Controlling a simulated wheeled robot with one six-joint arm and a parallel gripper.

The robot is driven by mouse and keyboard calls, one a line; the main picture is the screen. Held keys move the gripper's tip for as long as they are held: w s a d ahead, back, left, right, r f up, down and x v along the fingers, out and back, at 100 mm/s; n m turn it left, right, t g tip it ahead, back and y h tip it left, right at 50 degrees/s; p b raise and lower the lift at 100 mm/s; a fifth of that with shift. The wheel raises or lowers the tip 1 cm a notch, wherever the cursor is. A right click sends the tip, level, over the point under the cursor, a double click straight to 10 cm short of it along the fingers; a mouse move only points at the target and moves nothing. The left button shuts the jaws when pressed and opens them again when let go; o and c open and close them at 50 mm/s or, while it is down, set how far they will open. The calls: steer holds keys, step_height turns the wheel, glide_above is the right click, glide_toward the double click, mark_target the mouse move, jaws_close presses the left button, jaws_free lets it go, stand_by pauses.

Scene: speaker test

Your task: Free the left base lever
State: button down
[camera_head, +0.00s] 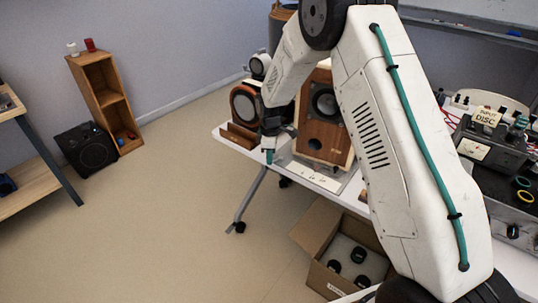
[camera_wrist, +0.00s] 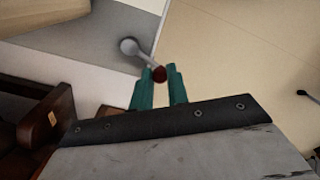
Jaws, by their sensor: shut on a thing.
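The left base lever shows in the wrist view as a short grey arm (camera_wrist: 143,57) with a pale round pivot end (camera_wrist: 129,46) and a dark red ball knob (camera_wrist: 160,74). The teal fingertips of my gripper (camera_wrist: 159,76) sit on both sides of the knob and are shut on it. In the head view my gripper (camera_head: 269,151) is at the left front of the wooden speaker (camera_head: 318,140), by the grey base (camera_head: 333,181) under it. The lever is hidden there behind my gripper.
The white table (camera_head: 345,198) has its front edge close below my gripper. Dark brown wooden parts (camera_wrist: 60,115) lie left of my gripper in the wrist view. An open cardboard box (camera_head: 318,270) stands on the floor below. The floor (camera_head: 180,210) to the left is clear.

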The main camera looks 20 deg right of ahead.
steer(key=shift+s+d+n, duration=0.1)
steer(key=shift+s+n, duration=0.05)
steer(key=shift+n, duration=0.25)
steer(key=c, duration=1.4)
jaws_free()
steer(key=shift+o, duration=0.2)
step_height(320, 180, up, 8)
steer(key=shift+f, duration=0.1)
